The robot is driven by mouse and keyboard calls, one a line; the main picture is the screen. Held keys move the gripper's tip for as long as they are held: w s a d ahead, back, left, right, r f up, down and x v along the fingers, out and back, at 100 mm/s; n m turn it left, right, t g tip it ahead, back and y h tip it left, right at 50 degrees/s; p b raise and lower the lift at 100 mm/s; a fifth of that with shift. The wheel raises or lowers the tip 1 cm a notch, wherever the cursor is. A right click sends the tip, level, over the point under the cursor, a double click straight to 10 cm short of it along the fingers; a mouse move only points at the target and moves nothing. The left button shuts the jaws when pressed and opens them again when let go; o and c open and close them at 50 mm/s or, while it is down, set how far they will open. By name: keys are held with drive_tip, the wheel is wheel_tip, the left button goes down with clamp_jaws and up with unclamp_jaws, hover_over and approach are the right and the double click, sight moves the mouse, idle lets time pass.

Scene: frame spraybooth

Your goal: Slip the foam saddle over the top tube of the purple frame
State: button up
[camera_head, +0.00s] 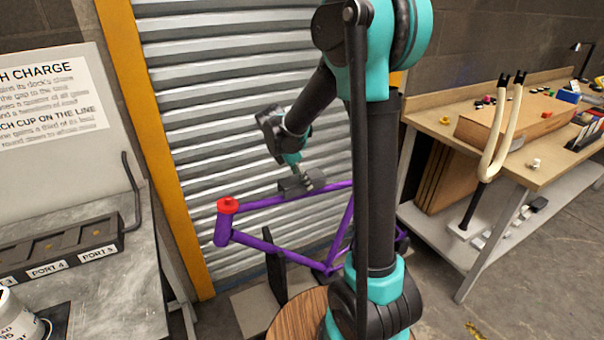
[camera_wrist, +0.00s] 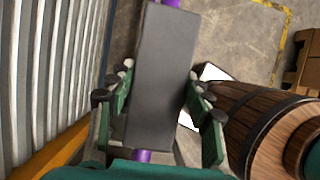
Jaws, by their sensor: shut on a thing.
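The purple frame (camera_head: 262,244) stands in front of the shutter, with a red cap (camera_head: 228,205) on its head tube. The foam saddle is a dark grey block (camera_wrist: 162,80); in the head view it (camera_head: 297,184) is at the top tube (camera_head: 262,200). My gripper (camera_wrist: 156,92) is shut on the saddle, a finger on each long side. In the wrist view purple tube shows beyond both ends of the saddle, in line with it. The saddle's underside is hidden, so I cannot tell whether it is fully seated on the tube.
A wooden barrel (camera_wrist: 262,125) stands close to the right of the frame. The roller shutter (camera_head: 200,120) is close behind. A workbench (camera_head: 520,150) with a cream fork (camera_head: 497,135) is at right; a port dock (camera_head: 70,250) is at left.

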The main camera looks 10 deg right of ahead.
drive_tip(key=shift+f, duration=1.95)
drive_tip(key=shift+f, duration=0.5)
drive_tip(key=o, duration=0.9)
drive_tip(key=v, duration=1.2)
drive_tip(key=s+d+f+m+t+y, duration=0.1)
drive_tip(key=s+d+f+m, duration=0.2)
drive_tip(key=s+m, duration=0.3)
drive_tip(key=s+d+f+m+t+y, duration=0.1)
drive_tip(key=s+d+f+m+y, duration=0.1)
drive_tip(key=s+f+m, duration=0.2)
drive_tip(key=s+d+f+m+y, duration=0.1)
drive_tip(key=s+d+f+m, duration=0.2)
drive_tip(key=s+m, duration=0.7)
drive_tip(key=shift+s+d+f+m+t, duration=0.2)
drive_tip(key=shift+s+d+m+t, duration=0.15)
drive_tip(key=shift+m, duration=0.45)
